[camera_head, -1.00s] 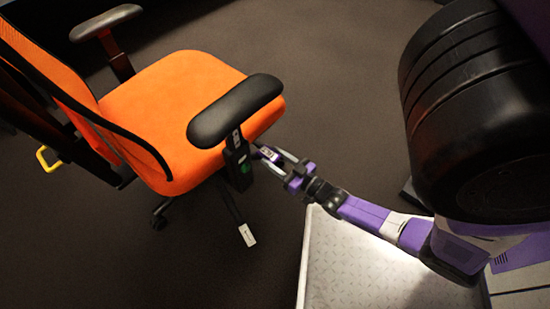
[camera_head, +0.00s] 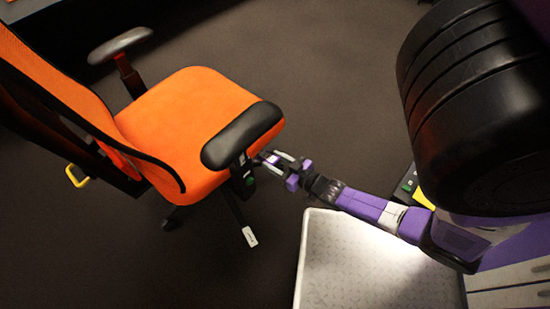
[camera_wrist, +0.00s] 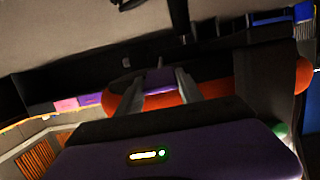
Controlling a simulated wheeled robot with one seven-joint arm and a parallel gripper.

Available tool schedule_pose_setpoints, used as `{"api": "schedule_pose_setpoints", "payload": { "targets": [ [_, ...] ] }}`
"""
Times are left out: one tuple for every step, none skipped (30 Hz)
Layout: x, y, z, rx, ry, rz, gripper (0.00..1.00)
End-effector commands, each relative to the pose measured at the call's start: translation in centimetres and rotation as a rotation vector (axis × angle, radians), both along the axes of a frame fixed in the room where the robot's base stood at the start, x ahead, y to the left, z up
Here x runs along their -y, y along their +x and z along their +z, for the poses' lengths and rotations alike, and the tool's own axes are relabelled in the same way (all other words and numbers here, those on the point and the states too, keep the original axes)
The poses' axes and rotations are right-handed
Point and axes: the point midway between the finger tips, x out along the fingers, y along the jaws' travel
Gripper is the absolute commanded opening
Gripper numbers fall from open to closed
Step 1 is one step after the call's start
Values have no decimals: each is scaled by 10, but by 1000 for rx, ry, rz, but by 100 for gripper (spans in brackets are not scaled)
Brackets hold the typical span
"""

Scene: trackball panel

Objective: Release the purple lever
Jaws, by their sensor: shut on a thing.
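The purple lever (camera_wrist: 160,80) shows between my two fingers in the wrist view, in front of the orange seat. In the head view it is a small purple piece (camera_head: 269,159) at the side of the orange chair, below the near armrest. My gripper (camera_head: 270,158) reaches it from the right, with its fingers on either side of it. The gripper (camera_wrist: 158,76) is shut on the lever. The lever's far end is hidden, and its exact joint to the chair cannot be made out.
The chair's orange seat (camera_head: 195,115) and black near armrest (camera_head: 242,135) are close to my gripper. A green button (camera_head: 249,181) is on the armrest post. A grey patterned platform (camera_head: 350,270) lies at the lower right. Dark floor is open behind.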

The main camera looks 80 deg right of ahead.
Motion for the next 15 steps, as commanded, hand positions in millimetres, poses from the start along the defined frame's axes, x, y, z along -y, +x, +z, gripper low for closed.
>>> {"api": "schedule_pose_setpoints", "payload": {
  "targets": [
    [1, 2, 14, 2, -1, 1, 0],
    [1, 2, 16, 1, 0, 1, 0],
    [2, 3, 20, 1, 0, 1, 0],
    [2, 4, 22, 2, 0, 1, 0],
    [3, 4, 24, 2, 0, 1, 0],
    [3, 5, 25, 3, -1, 1, 0],
    [3, 5, 26, 4, -1, 1, 0],
    [3, 6, 26, 4, -1, 1, 0],
    [3, 6, 26, 5, -2, 1, 0],
    [3, 6, 26, 5, -2, 1, 0],
    [3, 6, 26, 6, -2, 1, 0],
    [4, 6, 26, 6, -2, 1, 0],
    [4, 6, 27, 7, -3, 1, 0],
    [4, 6, 27, 7, -3, 1, 0],
    [4, 6, 27, 7, -3, 1, 0]
  ]
}}
